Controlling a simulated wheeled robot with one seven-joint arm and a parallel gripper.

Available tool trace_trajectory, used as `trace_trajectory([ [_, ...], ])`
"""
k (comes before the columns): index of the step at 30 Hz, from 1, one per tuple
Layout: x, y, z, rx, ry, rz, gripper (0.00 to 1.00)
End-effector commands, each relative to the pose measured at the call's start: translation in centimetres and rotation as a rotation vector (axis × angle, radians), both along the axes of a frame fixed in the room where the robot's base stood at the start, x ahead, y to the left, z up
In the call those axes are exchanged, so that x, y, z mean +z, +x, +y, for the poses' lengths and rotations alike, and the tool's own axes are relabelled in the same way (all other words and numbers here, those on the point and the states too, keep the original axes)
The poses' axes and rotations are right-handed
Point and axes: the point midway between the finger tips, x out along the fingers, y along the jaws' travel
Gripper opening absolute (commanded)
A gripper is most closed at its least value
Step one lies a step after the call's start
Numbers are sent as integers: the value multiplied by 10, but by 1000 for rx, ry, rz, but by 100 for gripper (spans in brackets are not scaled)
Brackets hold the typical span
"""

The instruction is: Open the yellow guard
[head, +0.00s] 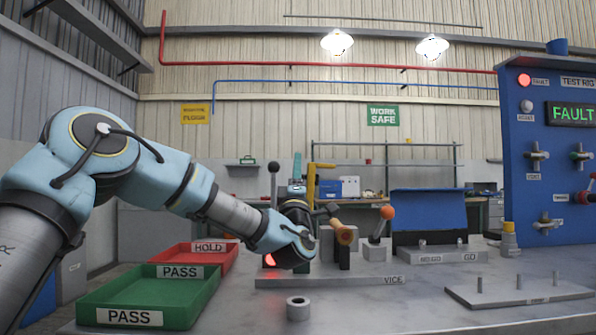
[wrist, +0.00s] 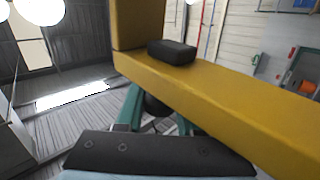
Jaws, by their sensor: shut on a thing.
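The yellow guard (head: 312,178) shows in the head view as an upright yellow bar with a short arm at its top, just right of my gripper (head: 297,168). In the wrist view the yellow guard (wrist: 215,88) is a thick bar crossing close in front of the camera, with a black block (wrist: 172,52) on it. My gripper's teal fingers (wrist: 158,112) reach behind the bar, with a dark rounded part between them.
A black-knobbed lever (head: 274,180) stands left of my gripper, and an orange-knobbed lever (head: 386,214) stands to the right. The vice base (head: 330,281) is below. Green (head: 150,300) and red (head: 205,262) trays lie left. The blue test rig (head: 540,170) stands right, showing FAULT.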

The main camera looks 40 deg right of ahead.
Motion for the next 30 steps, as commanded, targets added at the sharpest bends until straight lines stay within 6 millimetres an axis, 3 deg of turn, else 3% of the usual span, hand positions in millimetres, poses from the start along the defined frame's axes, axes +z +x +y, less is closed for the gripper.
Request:
trace_trajectory([
  [4, 0, -1, -1, -1, 2, 0, 0],
  [5, 0, -1, -1, -1, 2, 0, 39],
  [12, 0, 0, 0, -1, 2, 0, 66],
  [22, -4, -3, 2, -1, 2, -1, 66],
  [30, -38, -26, 24, -3, 6, -1, 66],
])
